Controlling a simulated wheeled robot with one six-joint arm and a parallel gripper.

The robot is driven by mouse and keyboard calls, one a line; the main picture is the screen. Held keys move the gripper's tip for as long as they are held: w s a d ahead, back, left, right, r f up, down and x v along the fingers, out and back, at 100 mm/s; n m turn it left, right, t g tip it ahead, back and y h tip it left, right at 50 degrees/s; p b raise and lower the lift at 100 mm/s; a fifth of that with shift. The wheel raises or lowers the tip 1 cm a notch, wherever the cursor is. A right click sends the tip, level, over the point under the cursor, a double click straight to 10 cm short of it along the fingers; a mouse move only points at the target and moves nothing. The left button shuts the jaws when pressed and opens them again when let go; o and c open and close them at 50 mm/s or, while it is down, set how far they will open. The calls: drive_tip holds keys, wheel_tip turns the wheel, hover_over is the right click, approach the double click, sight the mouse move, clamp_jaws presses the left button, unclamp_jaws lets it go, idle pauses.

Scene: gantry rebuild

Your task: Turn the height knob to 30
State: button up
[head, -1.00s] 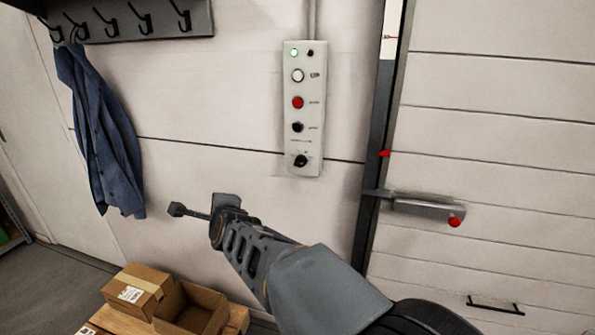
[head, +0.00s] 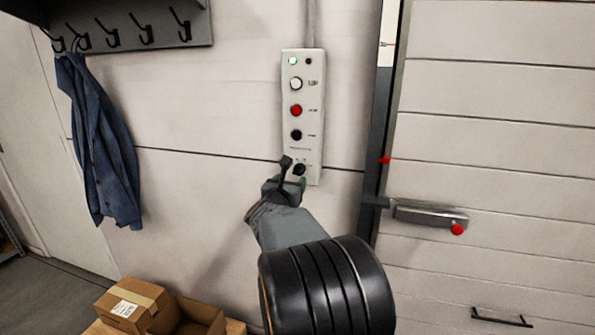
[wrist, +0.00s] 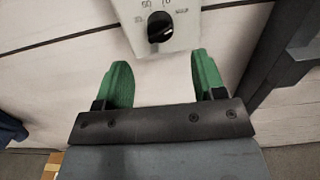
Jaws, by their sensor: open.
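The height knob is a black rotary knob (head: 299,169) at the bottom of a pale control panel (head: 288,149) on the wall. My gripper (head: 294,173) is at the panel's lower end and partly covers the knob in the head view. In the wrist view the knob (wrist: 160,27) shows with a white pointer line and small dial marks around it, too blurred to read surely. My gripper (wrist: 160,64) has its two green fingers apart, with nothing between them. The knob appears just beyond the fingertips, roughly centred between them; I see no contact.
Above the knob the panel has a black button (head: 296,135), a red button (head: 296,110) and a white one (head: 296,83). A door latch (head: 428,214) is to the right. A jacket (head: 102,145) hangs left; cardboard boxes (head: 135,305) stand below.

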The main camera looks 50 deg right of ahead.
sight(297, 171)
drive_tip(key=p+x, duration=0.1)
drive_tip(key=x, duration=0.7)
drive_tip(key=shift+d, duration=0.1)
drive_tip(key=shift+c, duration=0.4)
drive_tip(key=c, duration=0.8)
